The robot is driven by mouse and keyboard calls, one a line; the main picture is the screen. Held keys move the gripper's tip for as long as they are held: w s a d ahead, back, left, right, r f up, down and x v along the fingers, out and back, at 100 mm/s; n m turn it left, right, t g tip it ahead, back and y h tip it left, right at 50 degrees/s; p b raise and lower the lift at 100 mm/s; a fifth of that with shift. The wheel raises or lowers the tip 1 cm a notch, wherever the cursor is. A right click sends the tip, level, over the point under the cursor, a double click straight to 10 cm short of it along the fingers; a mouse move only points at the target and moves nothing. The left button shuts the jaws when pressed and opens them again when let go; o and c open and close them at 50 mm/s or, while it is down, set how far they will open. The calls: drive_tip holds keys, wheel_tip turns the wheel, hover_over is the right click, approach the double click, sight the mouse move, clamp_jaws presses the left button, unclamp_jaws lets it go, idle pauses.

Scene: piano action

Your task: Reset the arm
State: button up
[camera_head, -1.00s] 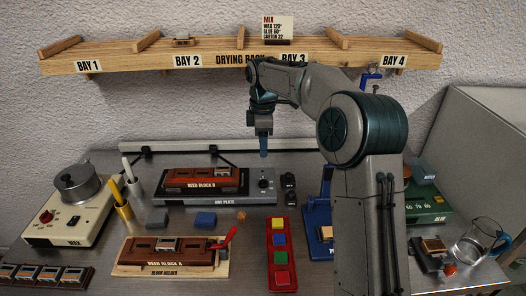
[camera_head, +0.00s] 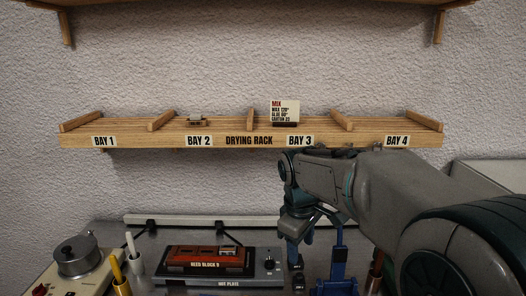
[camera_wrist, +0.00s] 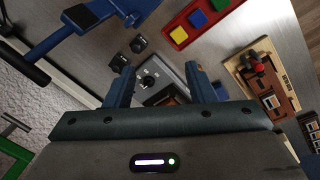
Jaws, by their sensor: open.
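My gripper (camera_head: 296,266) hangs fingers-down from my arm in the head view, over the bench just right of the hot plate (camera_head: 228,284). In the wrist view its two blue fingers (camera_wrist: 157,88) stand apart with nothing between them. The hot plate's knob shows past the fingers in the wrist view. The fingertips appear clear of the bench. My arm comes in from the lower right of the head view and hides the right part of the bench.
The drying rack (camera_head: 250,141) spans the wall, with a small item in bay 2 and a mix card (camera_head: 285,112) by bay 3. Reed block B (camera_head: 190,258) sits on the hot plate. A blue press (camera_wrist: 80,35) and a red tray (camera_wrist: 203,20) are near the gripper.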

drive_tip(key=s+d+f+m, duration=0.1)
drive_tip(key=s+d+m, duration=0.1)
drive_tip(key=s, duration=0.4)
drive_tip(key=s+d+f+m+t, duration=0.1)
drive_tip(key=s+d+f+m, duration=0.1)
drive_tip(key=s+m, duration=0.2)
drive_tip(key=s+d+f+m, duration=0.2)
drive_tip(key=s+m, duration=0.2)
drive_tip(key=s, duration=0.5)
drive_tip(key=shift+d+f+t+y, duration=0.2)
drive_tip(key=shift+t+y, duration=0.1)
drive_tip(key=shift+y, duration=0.1)
drive_tip(key=shift+s, duration=0.1)
